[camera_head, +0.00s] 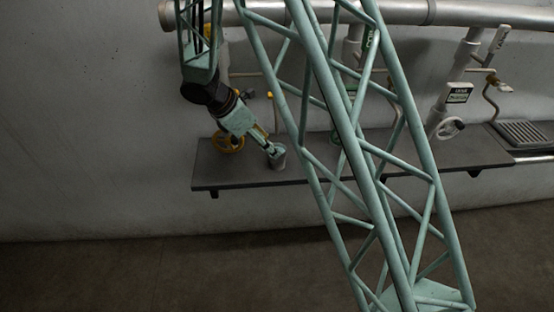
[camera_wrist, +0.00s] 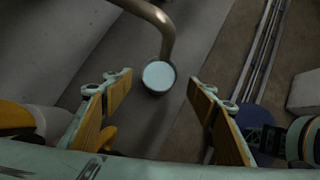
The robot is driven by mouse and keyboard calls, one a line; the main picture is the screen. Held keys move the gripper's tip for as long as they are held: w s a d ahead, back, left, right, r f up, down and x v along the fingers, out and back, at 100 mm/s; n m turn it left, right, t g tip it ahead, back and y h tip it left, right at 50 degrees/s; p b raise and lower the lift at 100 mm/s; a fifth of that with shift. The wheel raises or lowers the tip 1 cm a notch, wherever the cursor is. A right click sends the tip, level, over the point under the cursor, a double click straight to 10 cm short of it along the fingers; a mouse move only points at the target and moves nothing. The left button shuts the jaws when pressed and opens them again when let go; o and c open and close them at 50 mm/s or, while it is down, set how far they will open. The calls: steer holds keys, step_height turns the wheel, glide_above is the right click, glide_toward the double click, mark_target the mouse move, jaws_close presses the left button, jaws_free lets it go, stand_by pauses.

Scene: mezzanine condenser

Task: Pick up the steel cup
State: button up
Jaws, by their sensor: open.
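The steel cup (camera_head: 278,161) stands on the dark shelf (camera_head: 230,172) in the head view, a small grey cup partly hidden by my gripper. In the wrist view the cup (camera_wrist: 158,88) is a dark round shape with a pale, light-blue disc filling its mouth. My gripper (camera_head: 274,150) is tilted down towards the cup from the upper left. In the wrist view my gripper (camera_wrist: 159,85) is open, with a yellow-padded finger on each side of the cup and a gap to it on both sides. I cannot tell how deep the cup sits between the fingers.
A bent metal tube (camera_wrist: 166,38) ends close above the cup's mouth. A yellow handwheel (camera_head: 228,140) is left of my gripper. A white wheel valve (camera_head: 450,128) and a slotted drain tray (camera_head: 523,134) stand to the right. My lattice column hides the shelf's middle.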

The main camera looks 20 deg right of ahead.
mark_target(284, 150)
steer(key=shift+d+f, duration=0.35)
steer(key=shift+f, duration=0.2)
steer(key=shift+b+x, duration=0.7)
steer(key=shift+x, duration=1.95)
steer(key=shift+w+r, duration=0.1)
steer(key=shift+c, duration=0.5)
steer(key=c, duration=1.1)
steer(key=shift+r, duration=0.45)
steer(key=shift+r+p, duration=0.5)
steer(key=shift+r, duration=0.8)
steer(key=s+a+r, duration=0.1)
steer(key=s+a, duration=0.6)
steer(key=s, duration=0.6)
steer(key=shift+s+a+r, duration=0.2)
steer(key=shift+s+r, duration=0.05)
steer(key=shift+s, duration=0.05)
steer(key=shift+s+a, duration=0.1)
steer(key=shift+s, duration=0.15)
